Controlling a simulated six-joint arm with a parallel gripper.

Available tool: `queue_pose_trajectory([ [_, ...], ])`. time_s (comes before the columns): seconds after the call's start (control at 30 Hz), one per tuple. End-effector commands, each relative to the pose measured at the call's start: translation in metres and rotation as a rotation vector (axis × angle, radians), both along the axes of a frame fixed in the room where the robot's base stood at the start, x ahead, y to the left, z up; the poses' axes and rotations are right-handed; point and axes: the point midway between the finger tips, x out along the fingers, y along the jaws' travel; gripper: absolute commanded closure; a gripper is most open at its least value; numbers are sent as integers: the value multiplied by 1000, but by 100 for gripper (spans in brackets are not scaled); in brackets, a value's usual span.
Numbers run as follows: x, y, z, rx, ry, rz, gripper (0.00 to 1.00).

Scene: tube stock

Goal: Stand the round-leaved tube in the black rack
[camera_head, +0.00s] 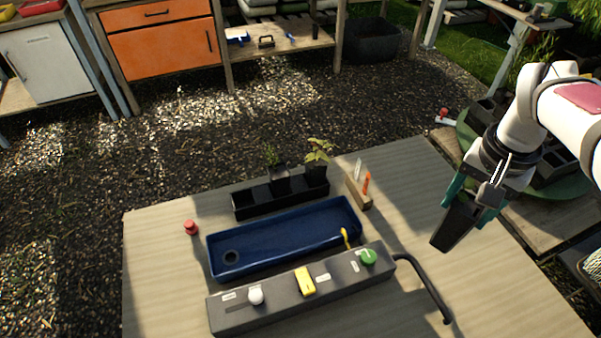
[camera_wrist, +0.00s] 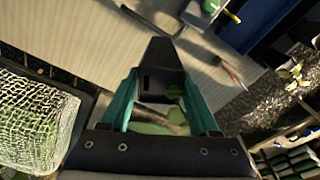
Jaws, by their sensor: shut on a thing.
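My gripper (camera_head: 470,205) is at the right of the table in the head view, its teal fingers shut on a black tapered tube (camera_head: 456,228). The tube hangs tilted in the air, apart from the rack. In the wrist view the tube (camera_wrist: 158,70) sits between the teal fingers, with a rounded green leaf (camera_wrist: 173,91) showing by its near end. The rest of the plant is mostly hidden. The black rack (camera_head: 284,205) stands at the back of the table. It holds a fine-leaved tube (camera_head: 279,183) and a broad-leaved tube (camera_head: 316,172) towards its right; its left end looks empty.
A blue trough (camera_head: 240,266) lies in front of the rack. A grey control box (camera_head: 330,293) and black hose (camera_head: 428,285) are nearer. A wooden block (camera_head: 357,193) with upright labels stands right of the rack, a red object (camera_head: 191,228) to the left.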

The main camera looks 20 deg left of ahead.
Motion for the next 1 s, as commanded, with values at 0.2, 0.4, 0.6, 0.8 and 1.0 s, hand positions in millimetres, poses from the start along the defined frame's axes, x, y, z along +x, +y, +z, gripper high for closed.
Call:
queue_pose_trajectory([
  [0.2,-16,-42,15,0,-14,159,100],
  [0.4,-27,-64,22,-4,-23,262,100],
  [0.6,-25,-66,31,-13,-27,313,100],
  [0.8,-2,-45,35,-17,-22,349,100],
  [1.0,31,-7,35,-19,-22,419,100],
])
